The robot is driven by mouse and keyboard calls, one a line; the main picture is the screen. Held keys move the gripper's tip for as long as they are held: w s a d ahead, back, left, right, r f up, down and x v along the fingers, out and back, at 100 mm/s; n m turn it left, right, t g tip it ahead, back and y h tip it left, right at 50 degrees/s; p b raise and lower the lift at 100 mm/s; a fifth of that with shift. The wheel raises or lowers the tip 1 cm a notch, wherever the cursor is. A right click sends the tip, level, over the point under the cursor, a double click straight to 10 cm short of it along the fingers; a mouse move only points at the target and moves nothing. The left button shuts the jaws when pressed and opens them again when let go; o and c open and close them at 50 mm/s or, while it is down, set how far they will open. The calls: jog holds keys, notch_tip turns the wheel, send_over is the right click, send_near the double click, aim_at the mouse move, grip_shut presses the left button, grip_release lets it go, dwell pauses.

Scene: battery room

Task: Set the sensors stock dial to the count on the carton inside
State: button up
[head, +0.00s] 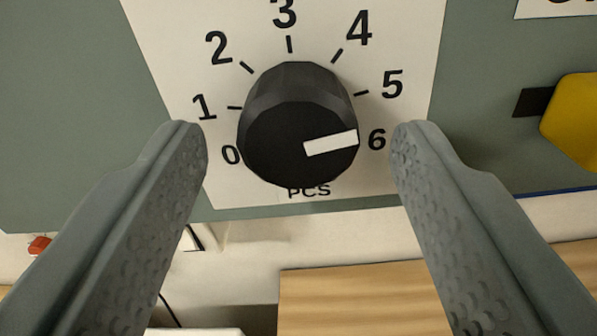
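The stock dial (275,140) is a black faceted knob with a white pointer mark. It sits on a white scale plate (175,45) numbered 0 to 6, with "PCS" printed under the knob. The pointer is turned to the right, at or close to 6. My gripper (299,145) is open, with one grey finger on each side of the knob. Gaps show between the fingertips and the knob, and nothing is held. The sensors carton and its count are not in view, and no "sensors" label shows.
The plate is on a grey-green panel (80,100). A yellow part (575,122) with a dark stem sticks out at the right. Below are a pale wall, a wooden surface (350,300) and a small red object (39,245) at the lower left.

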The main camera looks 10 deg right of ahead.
jog(key=v, duration=1.7)
jog(key=shift+s, duration=0.2)
jog(key=s+d+f+n+y, duration=0.2)
jog(key=s+f, duration=1.3)
jog(key=s, duration=0.2)
jog(key=s+d+f+n+y, duration=0.3)
jog(key=s+f, duration=1.3)
jog(key=s, duration=0.1)
jog(key=shift+s+d+f+y, duration=0.2)
jog(key=shift+s+d+y, duration=0.1)
jog(key=shift+d, duration=0.05)
